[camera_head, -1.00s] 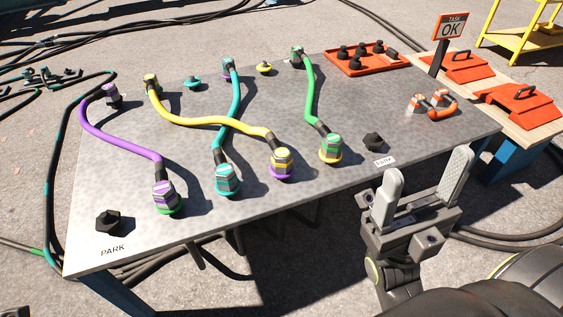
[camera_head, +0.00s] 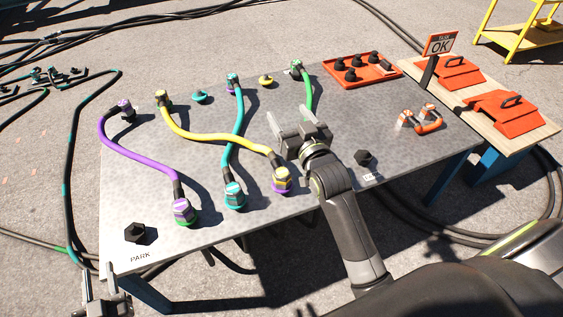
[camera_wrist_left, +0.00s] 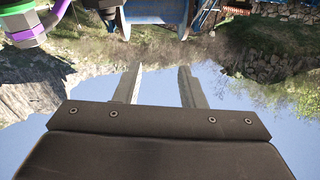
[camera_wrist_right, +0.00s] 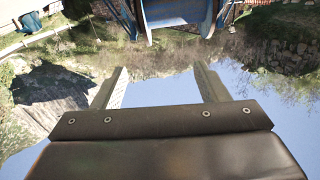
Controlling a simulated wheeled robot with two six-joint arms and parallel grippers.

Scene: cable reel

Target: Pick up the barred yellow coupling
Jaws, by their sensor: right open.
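The barred yellow coupling (camera_head: 282,178) is the near end of the yellow cable (camera_head: 215,136). It stands on a purple ring on the grey table (camera_head: 135,185). My right gripper (camera_head: 291,117) is open and empty above the table, beyond and slightly right of the coupling. It is also open in the right wrist view (camera_wrist_right: 160,85), with nothing between its fingers. My left gripper (camera_head: 105,284) is low at the table's near left corner, and its fingers are apart and empty in the left wrist view (camera_wrist_left: 160,85). The yellow coupling is in neither wrist view.
A teal coupling (camera_head: 234,194) and a purple coupling (camera_head: 183,210) stand left of the yellow one. The green cable (camera_head: 308,93) runs behind my right gripper, which hides its near end. A black plug (camera_head: 364,158) and an orange-and-grey handle (camera_head: 420,120) are to the right.

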